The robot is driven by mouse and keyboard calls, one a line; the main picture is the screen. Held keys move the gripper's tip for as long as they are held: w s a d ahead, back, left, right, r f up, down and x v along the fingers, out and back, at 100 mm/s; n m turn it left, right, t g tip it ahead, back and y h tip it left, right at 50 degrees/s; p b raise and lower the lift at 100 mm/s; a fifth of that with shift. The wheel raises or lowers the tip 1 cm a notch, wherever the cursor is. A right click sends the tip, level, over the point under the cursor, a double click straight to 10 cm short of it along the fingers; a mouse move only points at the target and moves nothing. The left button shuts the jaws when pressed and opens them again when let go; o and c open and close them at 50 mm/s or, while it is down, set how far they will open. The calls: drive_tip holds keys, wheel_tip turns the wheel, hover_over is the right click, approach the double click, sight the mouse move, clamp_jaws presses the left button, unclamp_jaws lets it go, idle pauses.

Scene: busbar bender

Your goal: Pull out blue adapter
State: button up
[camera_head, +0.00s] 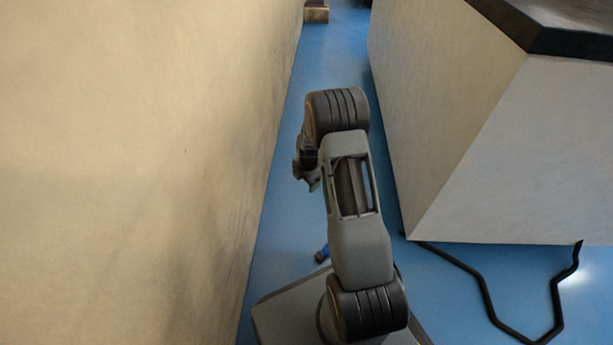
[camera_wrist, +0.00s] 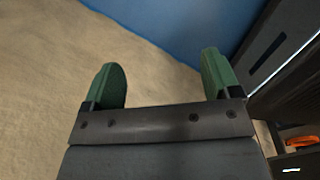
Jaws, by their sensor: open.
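In the head view my gripper is mostly hidden by my arm, which stands between the beige wall and the white cabinet.
A tall beige wall (camera_head: 130,170) runs close along the left. A white cabinet (camera_head: 500,150) with a dark top stands right. Blue floor (camera_head: 285,215) lies between, with a black cable (camera_head: 480,290) at right. In the wrist view an orange item (camera_wrist: 300,141) sits at right.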

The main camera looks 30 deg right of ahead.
drive_tip(key=shift+f, duration=0.25)
clamp_jaws()
idle(0.8)
drive_tip(key=c, duration=1.5)
unclamp_jaws()
drive_tip(key=o, duration=1.5)
